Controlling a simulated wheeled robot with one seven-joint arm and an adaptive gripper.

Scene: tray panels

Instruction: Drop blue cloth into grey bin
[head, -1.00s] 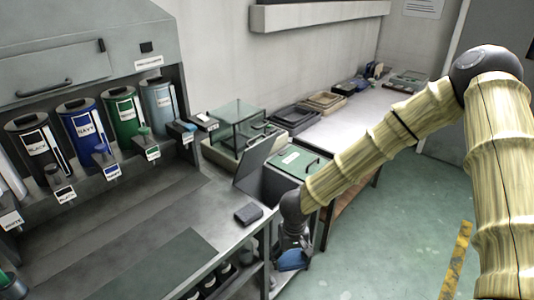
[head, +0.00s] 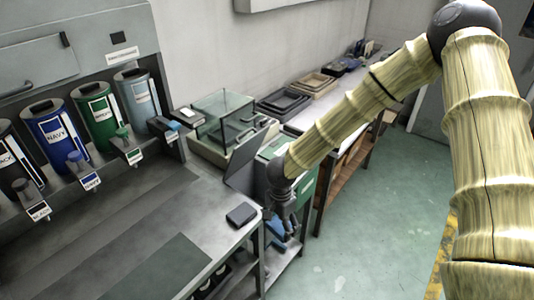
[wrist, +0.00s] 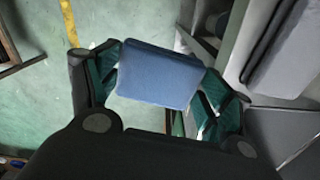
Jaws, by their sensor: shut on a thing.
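The blue cloth, a flat folded pad (wrist: 158,75), is gripped between the two green-padded fingers of my gripper (wrist: 160,92). In the head view my gripper (head: 283,212) hangs beside the right edge of the worktop, with part of the cloth (head: 277,227) showing below it, clear of the tabletop. A grey upright panel (head: 243,167), seemingly a raised bin lid, stands just behind and left of my gripper. The grey bin's opening is hidden behind my arm, so I cannot tell how the cloth lies relative to it.
A dark block (head: 241,214) lies near the worktop's right corner. A green-topped bin (head: 306,184) stands behind my arm. A glass-sided case (head: 222,118) and stacked trays (head: 284,102) are further back. Labelled canisters (head: 57,137) line the left. Green floor (head: 370,220) is open at right.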

